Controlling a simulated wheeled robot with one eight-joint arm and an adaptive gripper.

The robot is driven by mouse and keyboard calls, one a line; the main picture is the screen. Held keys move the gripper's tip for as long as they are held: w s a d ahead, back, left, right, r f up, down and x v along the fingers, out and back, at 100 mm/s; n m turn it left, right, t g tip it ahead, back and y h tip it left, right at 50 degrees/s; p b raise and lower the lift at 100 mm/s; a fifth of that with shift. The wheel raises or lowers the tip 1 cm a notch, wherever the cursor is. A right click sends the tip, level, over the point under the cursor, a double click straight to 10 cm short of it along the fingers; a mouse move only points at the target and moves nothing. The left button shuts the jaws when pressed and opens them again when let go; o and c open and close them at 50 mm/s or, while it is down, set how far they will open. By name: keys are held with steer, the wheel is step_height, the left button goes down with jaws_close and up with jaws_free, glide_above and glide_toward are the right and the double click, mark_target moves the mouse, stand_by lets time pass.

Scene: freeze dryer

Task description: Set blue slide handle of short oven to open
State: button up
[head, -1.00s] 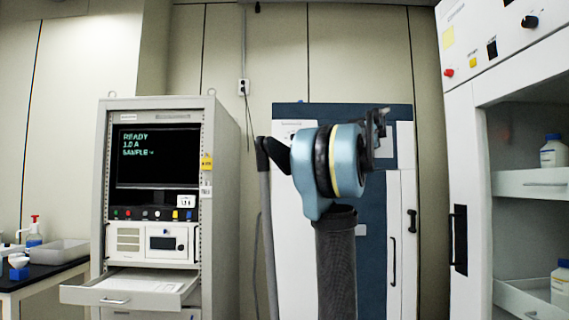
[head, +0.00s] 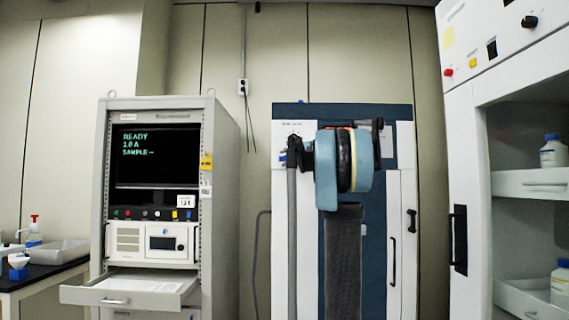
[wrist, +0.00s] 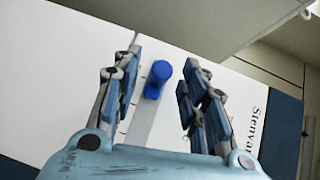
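The blue slide handle (wrist: 158,78) shows in the wrist view as a short, rounded blue knob at the end of a pale grey slide strip (wrist: 141,122) on a white panel (wrist: 60,70). My gripper (wrist: 163,60) is open, with one finger on each side of the knob. Gaps show between both fingers and the knob; whether it lies fully at fingertip depth is hard to tell. In the head view, the white-and-blue cabinet (head: 294,220) stands behind my arm, which hides much of its front and most of my gripper.
A grey instrument rack (head: 225,170) with a screen and a pulled-out drawer (head: 115,300) stands at the left. A white unit (head: 459,130) with open shelves holding bottles stands close at the right. A black bench (head: 50,272) is at the far left.

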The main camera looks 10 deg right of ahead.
steer(key=shift+x, duration=1.35)
jaws_close()
steer(key=shift+s, duration=0.1)
